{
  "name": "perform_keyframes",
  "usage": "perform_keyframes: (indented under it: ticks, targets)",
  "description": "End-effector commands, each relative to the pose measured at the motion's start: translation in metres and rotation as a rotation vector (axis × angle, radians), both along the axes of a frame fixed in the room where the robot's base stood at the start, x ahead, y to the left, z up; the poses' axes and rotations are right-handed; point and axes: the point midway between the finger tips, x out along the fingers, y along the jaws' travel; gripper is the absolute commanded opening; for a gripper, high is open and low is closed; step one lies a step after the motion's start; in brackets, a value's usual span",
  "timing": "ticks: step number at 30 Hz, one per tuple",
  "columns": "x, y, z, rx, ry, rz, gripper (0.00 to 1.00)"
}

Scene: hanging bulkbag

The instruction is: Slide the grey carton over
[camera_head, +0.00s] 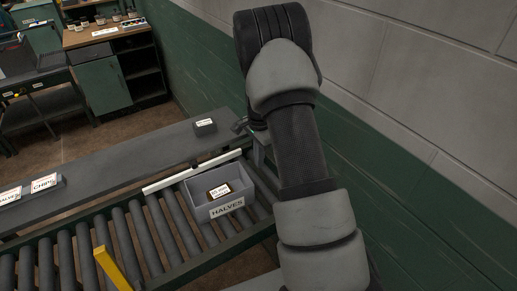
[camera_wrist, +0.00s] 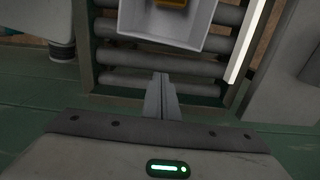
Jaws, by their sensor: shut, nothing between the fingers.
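A small dark grey carton (camera_head: 205,127) with a pale label sits on the far end of the long grey ledge, close to my arm in the head view. I cannot make it out in the wrist view. My gripper (camera_wrist: 161,78) is shut and empty in the wrist view. Its fingers point toward the rollers and the near end of a grey bin, apart from the bin. In the head view my arm hides most of the gripper.
A wall (camera_head: 430,190) stands right.

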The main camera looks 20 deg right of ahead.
Motion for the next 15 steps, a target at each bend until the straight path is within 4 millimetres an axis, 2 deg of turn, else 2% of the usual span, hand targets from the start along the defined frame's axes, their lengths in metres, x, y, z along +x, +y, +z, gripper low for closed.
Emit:
perform_keyframes:
  ticks: [1, 4, 6, 9, 15]
  targets:
    - [-0.001, 0.0, -0.012, 0.001, 0.004, -0.001, 0.0]
    - [-0.001, 0.002, -0.028, 0.001, 0.002, 0.001, 0.0]
    - [-0.003, 0.017, -0.023, 0.001, 0.0, 0.003, 0.0]
    - [-0.005, 0.029, -0.024, 0.0, -0.001, 0.002, 0.0]
    - [-0.007, 0.039, -0.025, 0.0, 0.0, 0.0, 0.0]
